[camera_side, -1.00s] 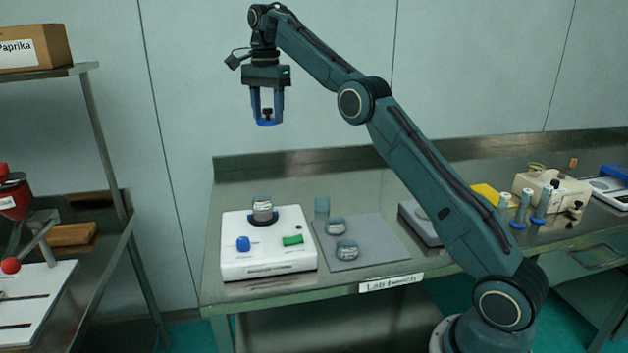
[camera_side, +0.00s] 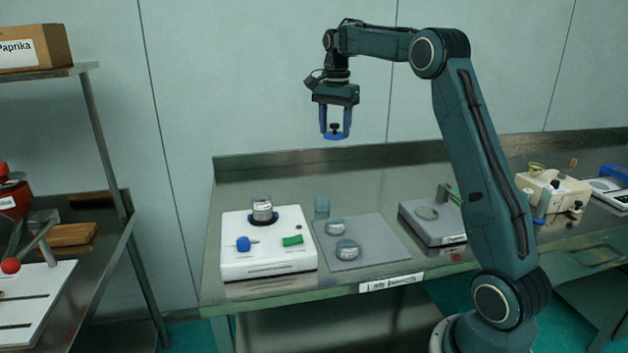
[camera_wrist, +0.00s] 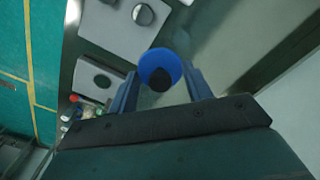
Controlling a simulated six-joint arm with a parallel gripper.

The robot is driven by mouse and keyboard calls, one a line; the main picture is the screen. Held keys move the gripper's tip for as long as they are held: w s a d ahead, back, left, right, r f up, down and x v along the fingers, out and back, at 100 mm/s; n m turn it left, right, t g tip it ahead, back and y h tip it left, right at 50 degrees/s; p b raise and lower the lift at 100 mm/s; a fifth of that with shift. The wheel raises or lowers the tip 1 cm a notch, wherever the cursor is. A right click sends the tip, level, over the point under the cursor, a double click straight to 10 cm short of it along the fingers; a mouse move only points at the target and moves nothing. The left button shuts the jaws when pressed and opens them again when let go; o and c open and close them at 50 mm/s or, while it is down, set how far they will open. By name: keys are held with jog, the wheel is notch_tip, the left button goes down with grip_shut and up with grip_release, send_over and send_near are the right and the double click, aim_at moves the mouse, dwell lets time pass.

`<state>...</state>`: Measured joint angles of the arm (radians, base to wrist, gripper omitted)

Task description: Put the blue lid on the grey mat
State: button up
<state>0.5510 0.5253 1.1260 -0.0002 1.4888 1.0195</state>
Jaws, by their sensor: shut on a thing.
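The blue lid, a round disc with a black knob, shows in the wrist view (camera_wrist: 155,64) between my fingers. In the side view my gripper (camera_side: 335,132) is shut on the lid (camera_side: 334,136) and holds it high in the air. The lid is above and behind the grey mat, well clear of the bench. The grey mat (camera_side: 376,233) lies flat on the bench, right of the white machine.
The white sieve machine (camera_side: 268,266) carries a round metal stack (camera_side: 262,211), a blue knob and a green switch. A grey scale-like device (camera_side: 437,225) stands right of the mat.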

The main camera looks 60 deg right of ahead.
send_over(369, 225)
jog(key=w, duration=0.1)
notch_tip(369, 225, down, 4)
jog(key=shift+s+f, duration=0.25)
jog(key=shift+s, duration=0.25)
jog(key=shift+f, duration=0.1)
notch_tip(369, 225, down, 20)
jog(key=shift+r, duration=0.1)
dwell(0.6)
jog(key=o, duration=1)
jog(key=shift+c, duration=0.2)
notch_tip(369, 225, up, 12)
